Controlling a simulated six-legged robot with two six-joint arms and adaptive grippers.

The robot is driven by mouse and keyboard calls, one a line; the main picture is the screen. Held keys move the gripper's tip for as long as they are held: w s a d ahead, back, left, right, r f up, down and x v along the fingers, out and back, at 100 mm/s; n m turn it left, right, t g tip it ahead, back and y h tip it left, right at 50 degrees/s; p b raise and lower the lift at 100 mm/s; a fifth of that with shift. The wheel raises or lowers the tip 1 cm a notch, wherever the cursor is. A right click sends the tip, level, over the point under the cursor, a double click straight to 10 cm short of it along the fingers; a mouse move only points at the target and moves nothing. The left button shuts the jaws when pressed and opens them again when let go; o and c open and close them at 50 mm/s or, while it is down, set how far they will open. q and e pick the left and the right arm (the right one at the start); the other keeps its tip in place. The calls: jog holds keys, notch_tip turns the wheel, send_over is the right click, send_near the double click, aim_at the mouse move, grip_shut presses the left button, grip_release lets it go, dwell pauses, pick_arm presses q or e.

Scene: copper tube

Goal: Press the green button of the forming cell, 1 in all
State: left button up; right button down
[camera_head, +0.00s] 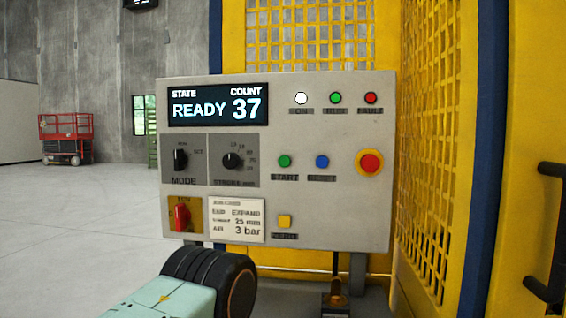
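The forming cell's grey control panel (330,215) faces me, upright, in the middle of the view. Its green button (284,161), labelled START, sits near the panel's centre, left of a blue button (322,161). Nothing touches or covers the green button. The display (218,104) reads READY and COUNT 37. A separate small green lamp (335,98) is in the top row, between a white lamp (301,98) and a red one (371,98). Neither of my grippers shows in this view.
A red emergency knob on a yellow ring (369,162), a yellow button (285,221) and a red switch (181,216) are also on the panel. Yellow mesh guarding (430,130) stands behind and right. A red lift (65,138) stands far left across open floor.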

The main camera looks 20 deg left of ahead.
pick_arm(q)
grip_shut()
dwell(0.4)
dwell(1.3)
